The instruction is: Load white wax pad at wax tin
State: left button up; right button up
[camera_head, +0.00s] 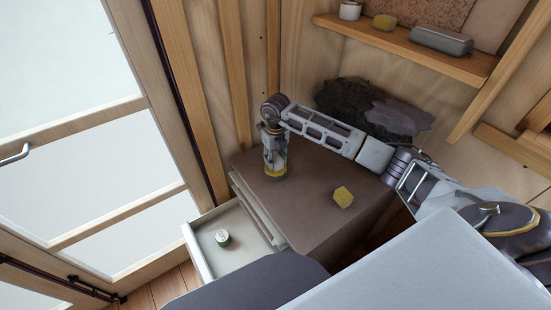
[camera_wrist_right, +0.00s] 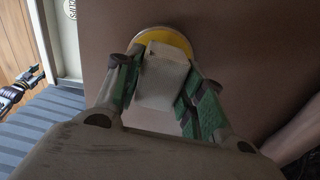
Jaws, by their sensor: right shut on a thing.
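My right gripper (camera_head: 275,165) points down over the brown cabinet top (camera_head: 310,185). In the right wrist view my right gripper (camera_wrist_right: 160,95) is shut on the white wax pad (camera_wrist_right: 165,75), a pale block between its green-lined fingers. The wax tin (camera_head: 275,174), round and yellow, stands on the cabinet top just under the fingers. In the wrist view the tin (camera_wrist_right: 172,37) shows as a yellow disc partly behind the pad. I cannot tell whether pad and tin touch. Part of what looks like my left arm shows small at the wrist view's left edge; its fingers are unclear.
A yellow block (camera_head: 343,197) lies on the cabinet top, right of the tin. An open drawer (camera_head: 204,262) holds a small green-and-white tin (camera_head: 222,238). A dark crumpled cloth (camera_head: 360,108) lies behind my right arm. A shelf (camera_head: 410,58) above holds several items.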

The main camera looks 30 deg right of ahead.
aim_at(276, 157)
dwell(0.7)
jog(key=shift+f+b, duration=0.3)
jog(key=shift+f, duration=0.15)
dwell(0.7)
jog(key=shift+s+f, duration=0.1)
jog(key=shift+f, duration=0.1)
dwell(1.4)
jog(key=shift+r, duration=0.2)
jog(key=shift+r+p, duration=2.1)
jog(key=shift+r, duration=1.3)
jog(key=shift+n, duration=0.4)
